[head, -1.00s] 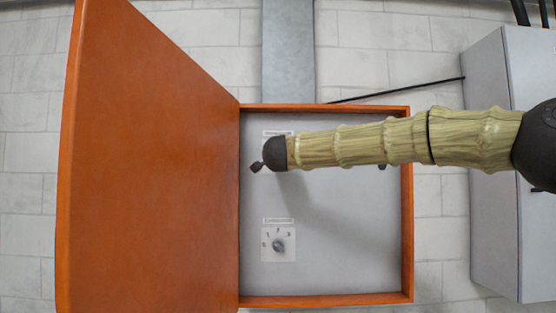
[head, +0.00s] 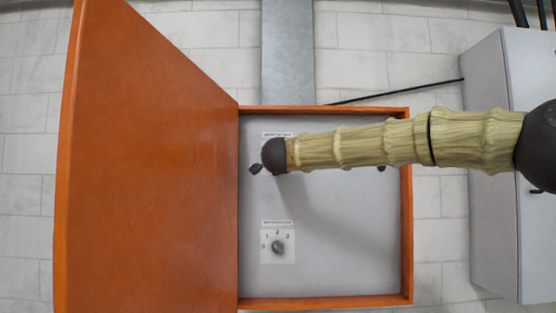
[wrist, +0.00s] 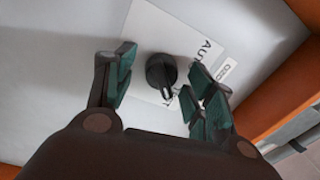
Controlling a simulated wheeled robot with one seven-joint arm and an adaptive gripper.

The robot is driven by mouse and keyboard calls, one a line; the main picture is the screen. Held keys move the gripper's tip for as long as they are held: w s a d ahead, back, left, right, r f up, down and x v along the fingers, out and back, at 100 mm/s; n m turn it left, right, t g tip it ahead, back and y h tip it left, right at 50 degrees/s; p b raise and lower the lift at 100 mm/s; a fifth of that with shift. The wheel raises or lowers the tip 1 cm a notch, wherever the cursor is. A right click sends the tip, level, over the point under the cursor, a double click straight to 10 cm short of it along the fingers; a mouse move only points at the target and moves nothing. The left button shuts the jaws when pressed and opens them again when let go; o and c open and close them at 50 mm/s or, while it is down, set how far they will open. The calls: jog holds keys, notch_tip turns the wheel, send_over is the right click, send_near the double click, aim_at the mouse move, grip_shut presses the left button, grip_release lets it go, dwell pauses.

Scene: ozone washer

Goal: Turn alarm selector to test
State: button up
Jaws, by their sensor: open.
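The alarm selector is a black round knob (wrist: 161,72) with a pointer on a white plate (wrist: 190,30) in the wrist view. Its pointer aims toward the lower right of that view. My gripper (wrist: 158,88) is open, with teal-padded fingers on either side of the knob and gaps showing at both sides. In the head view my gripper (head: 256,169) is mostly hidden behind my arm's end, in front of the panel's upper part, and the knob is hidden there.
A lower dial (head: 278,247) with numbered positions sits on the same grey panel (head: 350,250). The orange box door (head: 150,160) stands open at the left. The box has a raised orange rim (head: 407,240). A grey cabinet (head: 495,230) stands at the right.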

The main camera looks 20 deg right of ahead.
jog(key=v, duration=1.1)
jog(key=shift+s, duration=0.3)
